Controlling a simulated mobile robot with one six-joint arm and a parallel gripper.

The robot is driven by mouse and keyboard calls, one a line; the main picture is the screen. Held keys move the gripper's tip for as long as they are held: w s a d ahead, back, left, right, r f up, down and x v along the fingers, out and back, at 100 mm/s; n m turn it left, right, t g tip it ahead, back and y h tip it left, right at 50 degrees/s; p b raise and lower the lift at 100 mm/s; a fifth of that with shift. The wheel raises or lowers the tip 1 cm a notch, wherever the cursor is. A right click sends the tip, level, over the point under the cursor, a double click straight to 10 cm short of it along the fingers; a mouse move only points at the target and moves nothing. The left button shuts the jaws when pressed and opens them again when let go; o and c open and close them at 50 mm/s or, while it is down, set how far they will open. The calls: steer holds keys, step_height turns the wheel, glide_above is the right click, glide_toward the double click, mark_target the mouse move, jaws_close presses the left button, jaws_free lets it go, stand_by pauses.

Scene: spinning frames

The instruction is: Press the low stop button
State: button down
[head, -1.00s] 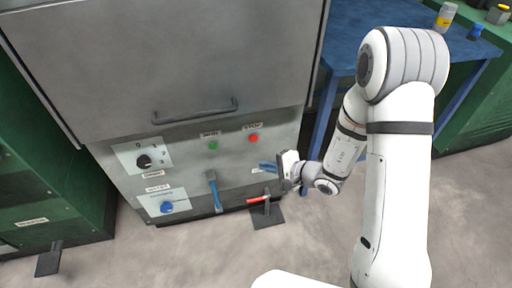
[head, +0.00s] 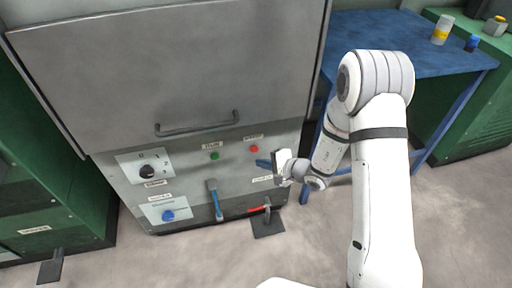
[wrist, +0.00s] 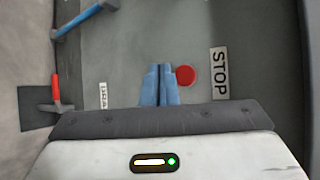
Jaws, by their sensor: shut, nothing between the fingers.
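The red stop button (head: 254,149) sits on the right part of the grey machine's lower panel, under a white label. In the wrist view the red button (wrist: 186,75) lies just right of my fingertips, beside a STOP label (wrist: 220,73). My gripper (head: 262,163) is in front of the panel, a little below the button in the head view. Its blue fingers (wrist: 159,84) are shut with nothing between them. The wrist view does not settle how far the fingertips are from the panel.
Left of the button are a green button (head: 214,156), a black rotary knob (head: 147,171) and a blue knob (head: 168,215). A blue lever (head: 214,200) and a red-handled pedal (head: 267,222) are lower down. A blue table (head: 400,40) stands at the right.

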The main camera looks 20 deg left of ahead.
mark_target(254, 149)
steer(key=shift+w+a+b, duration=0.3)
steer(key=shift+w+a, duration=0.05)
steer(key=shift+w, duration=0.25)
steer(key=shift+w+a+b, duration=0.3)
steer(key=shift+w+a, duration=0.05)
steer(key=shift+w, duration=0.25)
steer(key=shift+w+a+f+b, duration=0.1)
steer(key=shift+w+a+b, duration=0.1)
steer(key=shift+b, duration=0.3)
stand_by(0.9)
steer(key=shift+w+a+b, duration=0.3)
steer(key=shift+w, duration=0.25)
stand_by(0.9)
steer(key=shift+s+d, duration=0.1)
steer(key=shift+s, duration=0.05)
stand_by(0.3)
steer(key=shift+s+d+b, duration=0.4)
steer(key=shift+s+b, duration=0.25)
steer(key=shift+s, duration=0.05)
steer(key=shift+s, duration=0.1)
